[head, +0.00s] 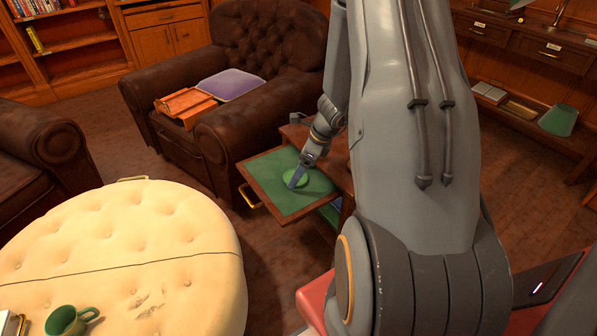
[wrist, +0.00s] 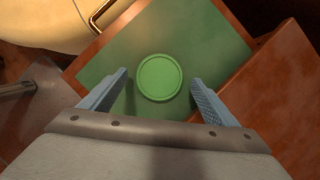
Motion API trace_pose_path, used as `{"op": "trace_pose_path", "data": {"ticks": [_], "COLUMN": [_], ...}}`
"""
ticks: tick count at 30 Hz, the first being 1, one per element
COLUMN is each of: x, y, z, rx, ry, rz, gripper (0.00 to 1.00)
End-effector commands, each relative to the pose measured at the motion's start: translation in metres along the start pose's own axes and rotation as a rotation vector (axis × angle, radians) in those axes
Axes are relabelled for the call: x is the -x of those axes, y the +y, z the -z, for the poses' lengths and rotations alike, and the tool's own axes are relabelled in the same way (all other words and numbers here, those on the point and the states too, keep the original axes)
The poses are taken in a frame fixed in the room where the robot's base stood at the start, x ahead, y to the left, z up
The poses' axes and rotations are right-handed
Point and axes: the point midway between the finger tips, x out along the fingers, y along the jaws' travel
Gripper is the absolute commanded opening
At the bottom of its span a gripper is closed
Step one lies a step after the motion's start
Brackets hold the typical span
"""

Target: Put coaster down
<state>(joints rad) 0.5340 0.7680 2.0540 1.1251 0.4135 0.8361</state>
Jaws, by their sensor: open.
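The coaster (wrist: 159,77) is a round green disc with a raised rim. It lies flat on the green surface of a pulled-out wooden slide (wrist: 197,33), and it also shows in the head view (head: 318,181). My gripper (wrist: 158,82) is open, with one blue finger on each side of the coaster and a gap between each finger and its rim. In the head view my gripper (head: 297,178) points down at the slide (head: 270,167), and a finger covers part of the coaster's left side.
A cream tufted ottoman (head: 110,245) with a green mug (head: 68,321) stands at the left. A brown leather armchair (head: 180,80) holding a purple cushion (head: 230,84) and a wooden stand (head: 187,103) is behind the slide. Bare floor (head: 215,215) lies between ottoman and slide.

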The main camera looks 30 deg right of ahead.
Motion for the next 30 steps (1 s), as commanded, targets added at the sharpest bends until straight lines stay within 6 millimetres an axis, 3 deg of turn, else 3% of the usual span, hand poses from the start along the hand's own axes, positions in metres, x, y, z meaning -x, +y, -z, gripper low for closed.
{"op": "trace_pose_path", "data": {"ticks": [6, 12, 20, 25, 30], "x": [0.049, 0.085, 0.107, 0.127, 0.161], "y": [-0.001, 0.000, 0.002, 0.033, 0.098], "z": [-0.001, 0.000, -0.002, -0.024, -0.051], "rx": [0.000, 0.001, 0.018, 0.270, 0.779], "ry": [-0.001, 0.000, 0.002, 0.022, 0.064], "rz": [0.004, 0.002, -0.001, -0.035, -0.113], "gripper": [0.82, 0.82, 0.82, 0.82, 0.82]}}
